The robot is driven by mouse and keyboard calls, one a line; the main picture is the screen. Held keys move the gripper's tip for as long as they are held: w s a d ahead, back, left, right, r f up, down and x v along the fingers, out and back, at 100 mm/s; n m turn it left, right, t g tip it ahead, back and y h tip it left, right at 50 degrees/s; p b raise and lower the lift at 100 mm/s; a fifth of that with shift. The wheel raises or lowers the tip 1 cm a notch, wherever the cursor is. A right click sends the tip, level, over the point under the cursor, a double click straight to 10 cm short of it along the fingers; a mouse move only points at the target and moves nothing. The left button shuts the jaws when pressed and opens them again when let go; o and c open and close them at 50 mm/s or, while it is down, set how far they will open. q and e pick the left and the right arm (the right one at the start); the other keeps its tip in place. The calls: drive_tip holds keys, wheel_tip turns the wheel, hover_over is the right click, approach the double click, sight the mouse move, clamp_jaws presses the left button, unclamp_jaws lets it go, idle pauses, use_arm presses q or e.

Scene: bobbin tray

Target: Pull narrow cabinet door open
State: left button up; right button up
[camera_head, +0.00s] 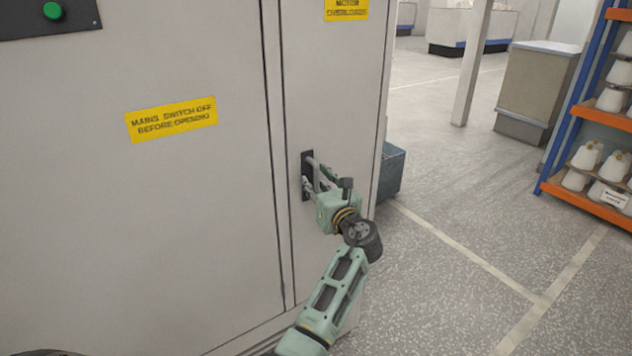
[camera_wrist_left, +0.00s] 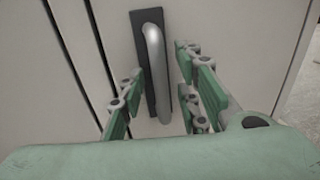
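The narrow cabinet door (camera_head: 335,95) is a pale grey panel to the right of the wide panel, and it looks closed against its frame. Its handle (camera_head: 309,165) is a silver bar on a black plate, also showing in the left wrist view (camera_wrist_left: 156,60). My left gripper (camera_head: 318,180) is at the handle. In the wrist view its green fingers (camera_wrist_left: 155,92) stand apart, one on each side of the bar, with gaps between. The gripper body hides part of the handle in the head view. My right gripper is not in view.
The wide cabinet panel (camera_head: 130,220) with a yellow sign (camera_head: 171,119) fills the left. A dark bin (camera_head: 391,172) stands just beyond the cabinet. A shelf with cones (camera_head: 598,165) is at the far right. The floor (camera_head: 450,255) right of the cabinet is clear.

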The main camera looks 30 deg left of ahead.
use_arm(q)
drive_tip(key=shift+w+a, duration=0.2)
drive_tip(key=shift+a, duration=0.05)
clamp_jaws()
idle(0.5)
